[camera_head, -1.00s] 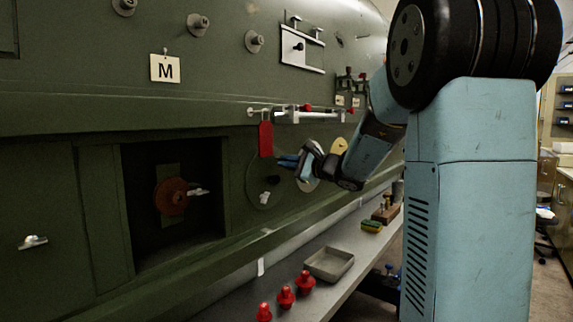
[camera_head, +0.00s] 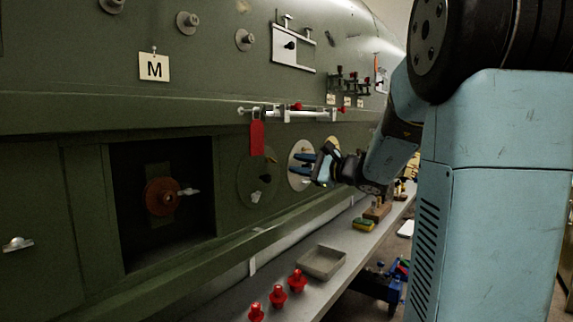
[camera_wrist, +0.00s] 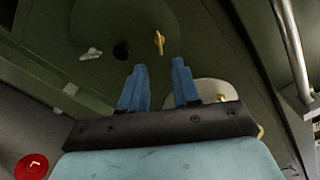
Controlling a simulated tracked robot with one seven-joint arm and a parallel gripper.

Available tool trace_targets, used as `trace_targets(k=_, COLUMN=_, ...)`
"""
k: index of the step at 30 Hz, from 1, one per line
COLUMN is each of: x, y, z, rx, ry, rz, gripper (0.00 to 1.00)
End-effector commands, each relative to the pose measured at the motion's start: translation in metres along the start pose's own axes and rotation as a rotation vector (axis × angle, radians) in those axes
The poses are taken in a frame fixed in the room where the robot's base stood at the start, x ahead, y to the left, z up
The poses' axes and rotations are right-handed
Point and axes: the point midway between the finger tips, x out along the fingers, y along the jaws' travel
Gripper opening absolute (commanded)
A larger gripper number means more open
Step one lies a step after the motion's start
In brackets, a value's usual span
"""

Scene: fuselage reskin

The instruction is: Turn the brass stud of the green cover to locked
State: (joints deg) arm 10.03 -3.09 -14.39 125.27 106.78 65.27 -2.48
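The round green cover (camera_head: 250,183) lies in the dark green fuselage side, below a red tag. In the wrist view, the green cover (camera_wrist: 185,22) carries a brass stud (camera_wrist: 159,42), a dark round spot (camera_wrist: 121,50) and a silver wing-shaped stud (camera_wrist: 91,54). The brass stud stands roughly upright in that picture. I cannot make it out clearly in the head view. My gripper (camera_head: 299,168) is open and empty, right of the green cover and in front of a pale disc. In the wrist view, the brass stud appears beyond the gap between my blue fingertips (camera_wrist: 159,66), apart from them.
The pale disc (camera_wrist: 212,90) lies beside the green cover. The red tag (camera_head: 256,138) hangs from a rail (camera_head: 290,114) above. A recess with a red-brown round part (camera_head: 161,197) lies left. The shelf below holds a grey tray (camera_head: 321,262) and red plugs (camera_head: 297,280).

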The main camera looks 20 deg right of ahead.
Motion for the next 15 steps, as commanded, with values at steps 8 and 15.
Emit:
trace_targets(k=8, x=-0.045, y=0.000, z=0.000, rx=0.001, ry=0.001, rz=0.000, gripper=0.31)
trace_targets(k=15, x=-0.060, y=0.001, z=0.000, rx=0.001, ry=0.000, rz=0.000, gripper=0.31)
